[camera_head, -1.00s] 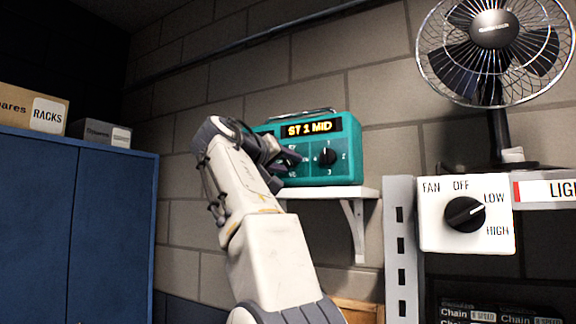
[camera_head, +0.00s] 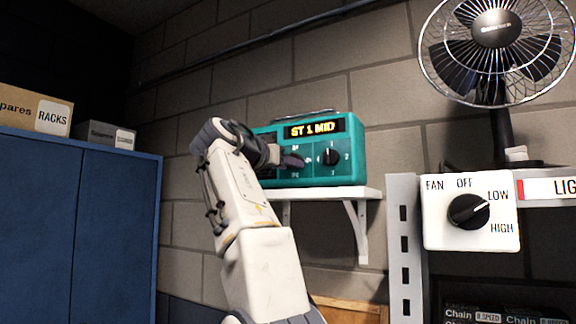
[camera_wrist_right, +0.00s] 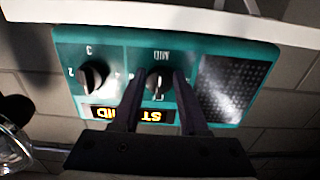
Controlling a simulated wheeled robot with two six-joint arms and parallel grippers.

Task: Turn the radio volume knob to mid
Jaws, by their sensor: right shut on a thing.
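The teal radio (camera_head: 357,172) stands on a white wall shelf, and its lit display (camera_head: 315,128) reads "ST 1 MID". My right gripper (camera_head: 297,161) is at the left one of its two knobs and hides it in the head view. In the right wrist view the radio (camera_wrist_right: 262,100) appears upside down. There the black volume knob (camera_wrist_right: 157,80) sits between the two fingers of my right gripper (camera_wrist_right: 158,84), which is shut on it. A "MID" label shows just above it there. My left gripper is out of view.
A second black knob (camera_head: 330,157) with number marks sits close to the right of my gripper. The shelf (camera_head: 350,193) runs under the radio. A fan (camera_head: 495,50) and its switch panel (camera_head: 435,225) are at right. A blue cabinet (camera_head: 110,225) is at left.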

